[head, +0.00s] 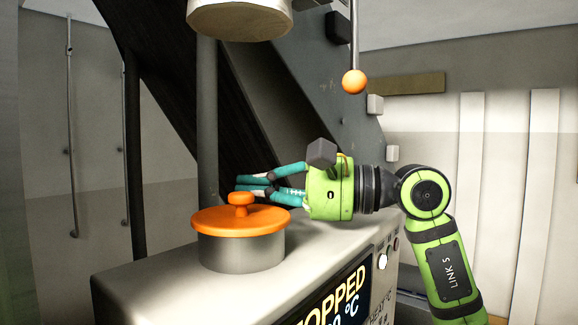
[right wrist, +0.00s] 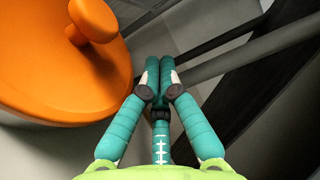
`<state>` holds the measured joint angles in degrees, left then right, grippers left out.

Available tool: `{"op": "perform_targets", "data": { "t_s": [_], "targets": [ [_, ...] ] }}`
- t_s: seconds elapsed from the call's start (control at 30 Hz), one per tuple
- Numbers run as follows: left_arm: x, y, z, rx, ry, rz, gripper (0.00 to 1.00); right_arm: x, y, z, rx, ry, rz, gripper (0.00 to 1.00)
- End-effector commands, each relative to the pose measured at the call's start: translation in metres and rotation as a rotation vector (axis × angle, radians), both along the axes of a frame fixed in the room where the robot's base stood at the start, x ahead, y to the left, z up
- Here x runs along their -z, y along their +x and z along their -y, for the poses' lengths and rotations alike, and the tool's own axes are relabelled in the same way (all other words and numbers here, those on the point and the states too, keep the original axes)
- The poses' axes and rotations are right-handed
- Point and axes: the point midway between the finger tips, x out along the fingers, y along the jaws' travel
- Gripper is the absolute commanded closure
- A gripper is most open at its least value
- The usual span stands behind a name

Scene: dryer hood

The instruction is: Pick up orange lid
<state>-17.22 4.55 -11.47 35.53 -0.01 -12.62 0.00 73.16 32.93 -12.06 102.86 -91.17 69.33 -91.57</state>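The orange lid (head: 220,221) with a round knob (head: 240,199) sits on a grey cylindrical pot (head: 242,253) on top of the machine. My right gripper (head: 250,183) comes in from the right, with its teal fingers just above and behind the lid's rim. In the right wrist view the fingertips (right wrist: 153,78) are together with nothing visible between them, and the lid (right wrist: 50,70) lies to their left, with its knob (right wrist: 92,18) at the top. The gripper appears apart from the knob. My left gripper is not in view.
The machine top (head: 150,285) has a front display reading "STOPPED" (head: 335,300). A pale cylinder (head: 240,18) hangs above the lid, and a rod with an orange ball (head: 355,82) hangs to the right. A dark slanted frame (head: 160,70) and a vertical post (head: 207,120) stand behind.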

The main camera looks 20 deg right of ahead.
Motion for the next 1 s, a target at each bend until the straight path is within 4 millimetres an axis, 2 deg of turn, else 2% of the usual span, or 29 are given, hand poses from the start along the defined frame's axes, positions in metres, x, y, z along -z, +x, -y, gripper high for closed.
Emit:
{"op": "perform_targets", "data": {
  "t_s": [0.1, 0.3, 0.67, 0.87, 1.0],
  "targets": [
    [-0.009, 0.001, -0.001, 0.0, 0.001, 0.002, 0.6, -0.002, -0.016, -0.001, 0.004, 0.0, 0.004, 1.0],
    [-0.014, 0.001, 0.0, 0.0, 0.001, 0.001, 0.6, -0.001, -0.03, -0.003, 0.004, 0.001, 0.003, 1.0],
    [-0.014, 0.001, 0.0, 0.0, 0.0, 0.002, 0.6, 0.0, -0.032, -0.003, 0.005, 0.001, 0.002, 1.0],
    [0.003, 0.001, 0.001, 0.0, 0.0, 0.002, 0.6, 0.003, -0.053, -0.007, 0.007, -0.002, 0.009, 1.0],
    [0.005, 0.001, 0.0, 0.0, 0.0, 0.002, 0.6, 0.001, -0.061, -0.009, 0.005, 0.001, 0.003, 1.0]
  ]
}}
